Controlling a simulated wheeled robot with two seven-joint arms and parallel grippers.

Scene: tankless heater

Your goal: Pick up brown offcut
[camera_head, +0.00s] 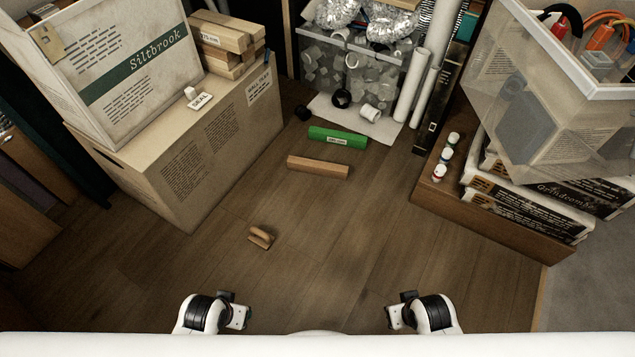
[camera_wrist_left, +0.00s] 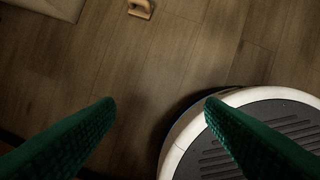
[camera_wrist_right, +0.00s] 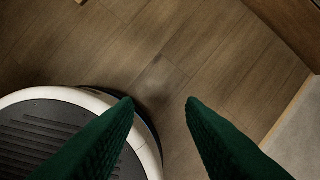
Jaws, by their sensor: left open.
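A brown wooden bar, the brown offcut (camera_head: 318,166), lies flat on the floor in the head view, just in front of a green bar (camera_head: 338,135). A smaller tan wooden piece (camera_head: 261,237) lies nearer to me and also shows at the top of the left wrist view (camera_wrist_left: 140,9). My left gripper (camera_head: 237,314) is low at the front, well short of the offcut; its green fingers are apart and empty in the left wrist view (camera_wrist_left: 158,103). My right gripper (camera_head: 399,314) is at the front right; its fingers are apart and empty in the right wrist view (camera_wrist_right: 160,103).
A large cardboard box (camera_head: 187,150) stands at the left with a Siltbrook box (camera_head: 115,65) on it. A clear bin (camera_head: 350,75) and white rolls (camera_head: 412,90) stand at the back. Stacked bags (camera_head: 525,205) and small bottles (camera_head: 447,155) are at the right.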

